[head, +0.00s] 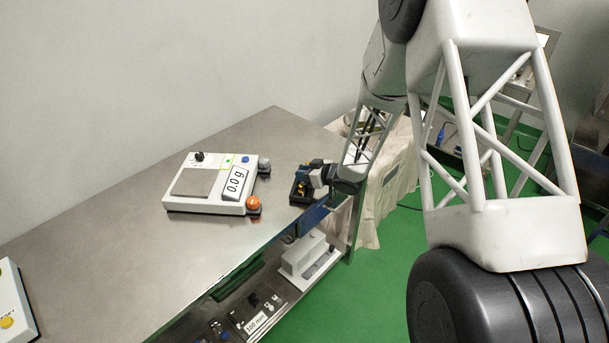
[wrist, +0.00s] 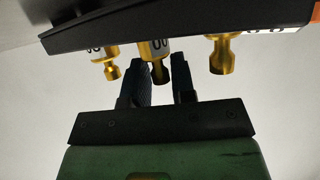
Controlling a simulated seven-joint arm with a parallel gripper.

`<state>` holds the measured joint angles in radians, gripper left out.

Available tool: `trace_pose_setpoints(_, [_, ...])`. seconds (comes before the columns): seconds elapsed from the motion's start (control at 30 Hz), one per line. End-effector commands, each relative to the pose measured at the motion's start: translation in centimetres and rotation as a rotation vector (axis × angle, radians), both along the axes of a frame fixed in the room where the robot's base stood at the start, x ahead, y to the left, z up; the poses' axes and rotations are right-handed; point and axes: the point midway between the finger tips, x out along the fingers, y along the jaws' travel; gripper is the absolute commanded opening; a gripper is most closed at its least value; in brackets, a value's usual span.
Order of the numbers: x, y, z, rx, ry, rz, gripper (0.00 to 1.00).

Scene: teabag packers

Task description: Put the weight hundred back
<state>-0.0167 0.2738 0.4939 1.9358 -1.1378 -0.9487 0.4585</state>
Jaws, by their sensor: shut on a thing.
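In the wrist view three brass weights show at a dark box (wrist: 150,25). The middle weight (wrist: 155,52) has a label that partly reads "00". Its narrow knob lies between the two dark fingers of my gripper (wrist: 159,68), which is shut on it. A second weight (wrist: 111,68) is on the left and a third weight (wrist: 222,55) on the right; their labels are cut off. In the head view the small black box (head: 297,196) is at the table's right edge, with my gripper (head: 312,176) over it. I cannot tell whether the held weight rests fully in its slot.
A white scale (head: 205,208) reading 0.0 g stands left of the box. The metal table (head: 120,240) is mostly bare. A lower shelf holds a white device (head: 304,257).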

Motion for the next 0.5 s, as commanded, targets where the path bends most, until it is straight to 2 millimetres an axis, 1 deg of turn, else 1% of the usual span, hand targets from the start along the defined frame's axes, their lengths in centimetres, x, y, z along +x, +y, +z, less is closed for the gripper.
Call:
trace_pose_setpoints(0.1, [0.01,0.00,-0.66,0.001,0.001,0.000,0.00])
trace_pose_setpoints(0.5, [0.03,-0.01,-0.87,0.000,0.000,0.000,0.00])
